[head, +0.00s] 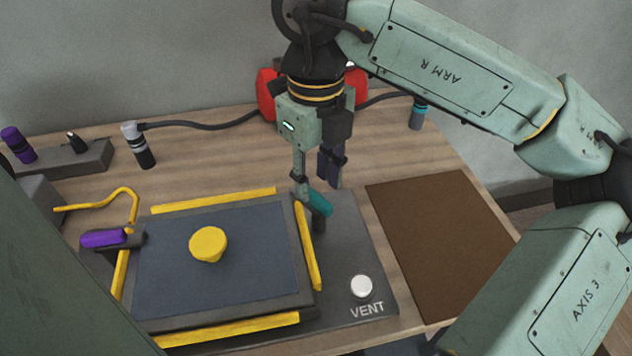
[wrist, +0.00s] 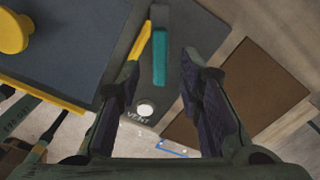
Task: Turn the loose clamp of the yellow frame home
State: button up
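The yellow frame (head: 311,247) lies around a dark blue panel (head: 165,265) with a yellow knob (head: 208,243) on it. A clamp with a teal handle (head: 320,203) stands on a dark post at the frame's right side. In the wrist view, the teal handle (wrist: 160,58) lies beside the yellow bar, not across it. A clamp with a purple handle (head: 103,238) is at the left side, its dark arm reaching to the frame. My gripper (head: 317,188) points down at the teal handle. Its fingers (wrist: 160,75) are apart, one each side of the handle's line; contact is unclear.
A white VENT button (head: 361,286) is on the dark base near the front right. A bent yellow rod (head: 130,195) rises at the left. A hose with a grey-and-black end (head: 140,147) lies behind. A brown mat (head: 440,235) lies clear at the right.

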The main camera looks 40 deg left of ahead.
aim_at(311, 207)
jog(key=shift+f, duration=1.4)
jog(key=shift+c, duration=0.3)
grip_shut()
